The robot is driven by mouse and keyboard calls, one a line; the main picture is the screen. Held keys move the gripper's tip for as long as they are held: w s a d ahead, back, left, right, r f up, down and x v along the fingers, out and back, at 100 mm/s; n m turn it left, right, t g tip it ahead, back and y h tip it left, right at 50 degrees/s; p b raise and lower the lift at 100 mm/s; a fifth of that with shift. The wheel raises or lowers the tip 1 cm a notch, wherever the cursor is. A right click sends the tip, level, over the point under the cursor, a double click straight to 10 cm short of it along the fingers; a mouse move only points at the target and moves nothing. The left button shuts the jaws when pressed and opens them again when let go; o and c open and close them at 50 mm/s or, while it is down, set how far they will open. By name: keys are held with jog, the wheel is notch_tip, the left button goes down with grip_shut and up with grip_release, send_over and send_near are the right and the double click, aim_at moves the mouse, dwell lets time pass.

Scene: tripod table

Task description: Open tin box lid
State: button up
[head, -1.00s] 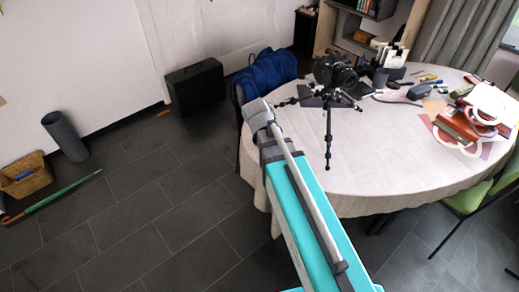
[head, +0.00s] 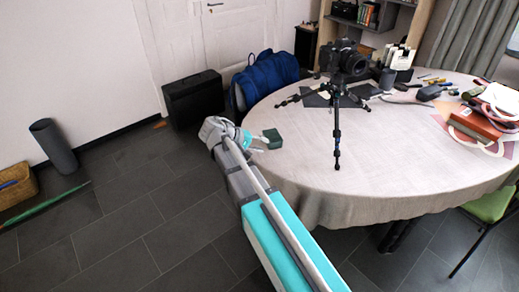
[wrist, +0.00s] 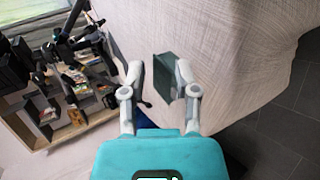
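The tin box (head: 272,139) is a small dark green box on the left edge of the round table, beside the tripod's left leg. Its lid looks shut, though it is too small to be sure. My gripper (head: 257,144) is just left of it in the head view. In the wrist view, my gripper (wrist: 158,78) has its two fingers spread apart and empty. The tin box (wrist: 165,77) shows ahead between the fingertips, closer to the right finger. I cannot tell whether that finger touches it.
A camera on a black tripod (head: 337,120) stands on the table close to the right of the box. Red books (head: 478,122) and small tools lie farther right. A blue backpack (head: 265,78) is behind the table edge. The table's front is clear.

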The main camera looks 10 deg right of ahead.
jog(key=w+a+f+t+h+b, duration=0.1)
jog(key=w+a+f+h+b, duration=0.2)
jog(key=a+b, duration=0.3)
jog(key=w+a+f+t+h+b, duration=0.2)
jog(key=a+b, duration=0.4)
jog(key=b, duration=0.3)
jog(key=shift+w+f+h, duration=0.6)
jog(key=shift+w, duration=0.25)
jog(key=shift+d, duration=0.1)
send_near(273, 136)
jog(key=x, duration=0.2)
jog(key=w+x, duration=0.1)
jog(key=x, duration=0.1)
jog(key=shift+d+f, duration=0.15)
jog(key=shift+f, duration=0.05)
grip_shut()
